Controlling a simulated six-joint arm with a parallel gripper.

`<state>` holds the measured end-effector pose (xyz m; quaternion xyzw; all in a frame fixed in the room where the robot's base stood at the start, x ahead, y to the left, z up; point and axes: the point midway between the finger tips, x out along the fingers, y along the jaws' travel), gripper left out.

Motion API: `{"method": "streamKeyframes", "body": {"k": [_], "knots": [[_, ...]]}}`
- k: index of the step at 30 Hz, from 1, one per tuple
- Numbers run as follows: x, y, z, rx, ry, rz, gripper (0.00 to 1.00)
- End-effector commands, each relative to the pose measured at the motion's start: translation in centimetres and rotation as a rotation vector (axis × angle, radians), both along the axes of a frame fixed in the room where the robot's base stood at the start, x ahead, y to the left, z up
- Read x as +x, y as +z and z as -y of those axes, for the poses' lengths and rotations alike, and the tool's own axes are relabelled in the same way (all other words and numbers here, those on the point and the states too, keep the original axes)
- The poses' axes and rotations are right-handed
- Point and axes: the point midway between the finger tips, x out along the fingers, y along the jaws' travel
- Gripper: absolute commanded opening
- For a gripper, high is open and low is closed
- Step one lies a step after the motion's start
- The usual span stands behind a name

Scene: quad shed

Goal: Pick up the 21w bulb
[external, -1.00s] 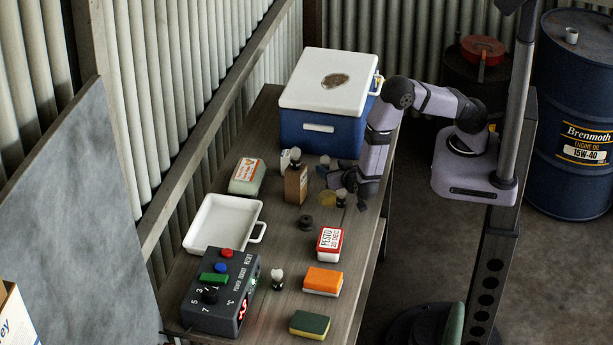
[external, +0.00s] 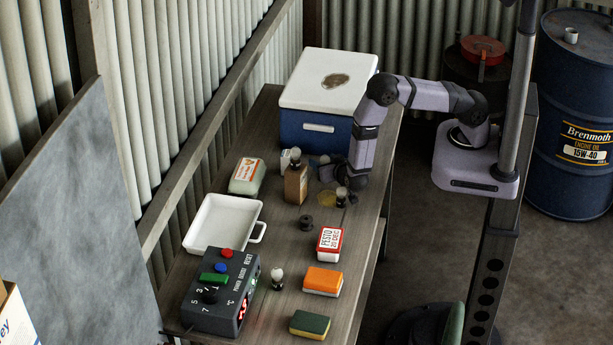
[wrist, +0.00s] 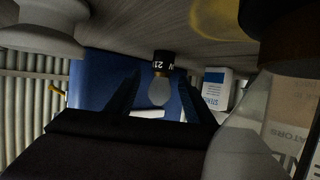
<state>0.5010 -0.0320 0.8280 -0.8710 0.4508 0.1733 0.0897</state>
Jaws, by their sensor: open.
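The 21w bulb (wrist: 160,88) stands on its black, marked base in the wrist view, where the bench top shows at the top. Its frosted glass points down the picture. My gripper (wrist: 159,98) is open, with one dark finger on either side of the bulb in this view. No contact shows, and the gap in depth is hard to tell. In the external view my gripper (external: 335,173) is low over the bench, in front of the blue cool box. A bulb (external: 325,160) just left of it appears to be the same one, partly hidden.
The cool box (external: 310,130) is behind. A large, blurred glass shape (wrist: 240,145) is near at right in the wrist view.

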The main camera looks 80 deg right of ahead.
Motion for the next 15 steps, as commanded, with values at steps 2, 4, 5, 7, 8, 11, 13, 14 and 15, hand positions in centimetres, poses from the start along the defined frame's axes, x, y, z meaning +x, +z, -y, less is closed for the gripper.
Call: {"method": "streamKeyframes", "body": {"k": [2,4,5,7,8,11,13,14,15], "knots": [[0.0,-0.02,-0.02,0.0,0.0,0.0,0.48],[-0.01,-0.02,-0.03,0.0,0.0,0.0,0.41],[-0.01,-0.02,-0.03,0.0,0.0,0.0,0.34],[-0.01,-0.01,-0.03,0.0,0.0,0.0,0.17],[-0.01,-0.01,-0.03,0.0,0.0,0.0,0.1],[-0.02,0.01,-0.04,0.0,0.0,0.0,0.03],[-0.02,0.01,-0.04,0.0,0.0,0.0,0.03],[-0.02,0.01,-0.04,0.0,0.0,0.0,0.03],[-0.02,0.01,-0.04,0.0,0.0,0.0,0.03]]}}
